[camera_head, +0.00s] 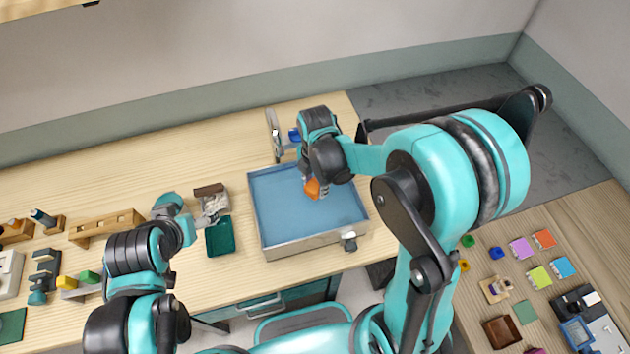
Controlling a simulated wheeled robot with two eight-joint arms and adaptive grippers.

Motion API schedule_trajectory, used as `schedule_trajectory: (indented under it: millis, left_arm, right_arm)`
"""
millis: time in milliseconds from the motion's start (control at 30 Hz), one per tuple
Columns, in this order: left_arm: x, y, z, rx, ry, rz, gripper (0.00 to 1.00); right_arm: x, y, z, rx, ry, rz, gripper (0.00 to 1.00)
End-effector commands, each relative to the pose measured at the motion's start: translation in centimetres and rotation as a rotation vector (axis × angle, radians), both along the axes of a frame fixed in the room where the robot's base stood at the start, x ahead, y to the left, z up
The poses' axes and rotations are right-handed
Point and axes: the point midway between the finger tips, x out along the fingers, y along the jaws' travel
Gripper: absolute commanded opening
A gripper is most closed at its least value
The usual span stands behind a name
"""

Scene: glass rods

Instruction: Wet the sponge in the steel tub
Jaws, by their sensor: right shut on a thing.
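The steel tub (302,243) stands on the wooden table, broad and shallow, with blue water inside. My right gripper (317,183) points down over the tub and is shut on the orange sponge (312,190). The sponge is in front of the blue water; I cannot tell whether it touches it. My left gripper (211,210) is left of the tub, by a green tray and a brown box. It is too small to tell whether it is open or shut.
The green tray (219,240) and brown box (209,190) sit close left of the tub. A grey fitting with blue (274,130) stands behind it. Wooden racks (107,226) and small blocks lie further left. A second table (560,225) at right holds coloured tiles.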

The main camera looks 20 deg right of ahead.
Motion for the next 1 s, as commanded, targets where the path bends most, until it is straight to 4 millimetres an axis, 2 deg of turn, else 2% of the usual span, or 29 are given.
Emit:
schedule_trajectory:
  millis: [400, 1000]
  left_arm:
    - [0.0, 0.0, -4.5, 0.000, 0.000, 0.000, 0.80]
    - [0.0, 0.0, -11.0, 0.000, 0.000, 0.000, 0.80]
  right_arm:
    - [0.0, 0.0, -5.6, 0.000, 0.000, 0.000, 0.18]
    - [0.1, 0.0, -12.9, 0.000, 0.000, 0.000, 0.18]
